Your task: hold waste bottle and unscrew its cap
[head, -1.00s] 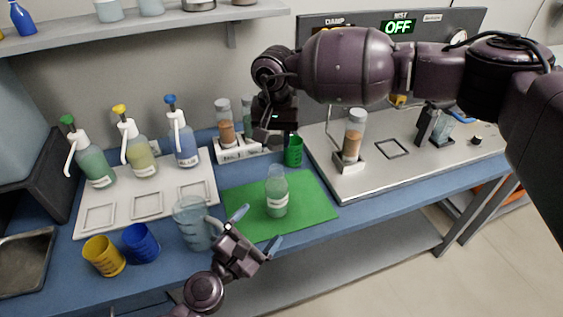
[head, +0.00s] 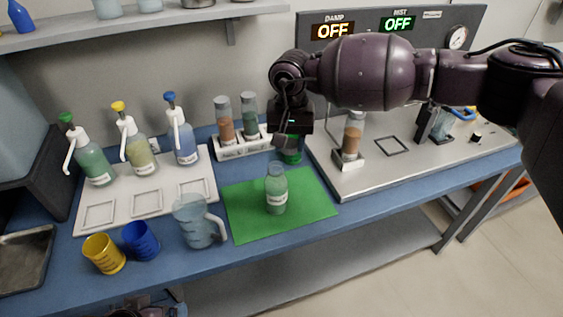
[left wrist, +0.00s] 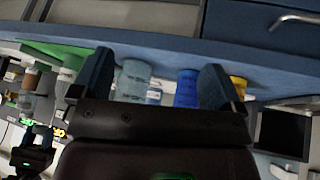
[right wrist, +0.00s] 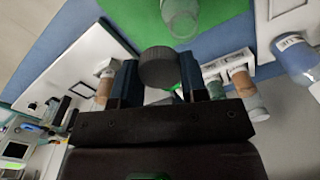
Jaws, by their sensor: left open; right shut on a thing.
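The waste bottle (head: 276,190), clear with greenish contents and a white label, stands upright on the green mat (head: 240,222). Its mouth is uncapped. My right gripper (head: 290,135) is above and behind the bottle, apart from it. In the right wrist view its fingers are shut on a dark grey round cap (right wrist: 159,67), with part of the bottle (right wrist: 180,16) beyond. My left gripper (left wrist: 158,75) is open and empty in the left wrist view, away from the bottle; only dark parts of that arm show at the bottom edge of the head view.
A measuring jug (head: 197,222), a blue cup (head: 141,242) and a yellow cup (head: 104,254) stand left of the mat. A vial rack (head: 240,146) and a metal panel (head: 350,185) are nearby.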

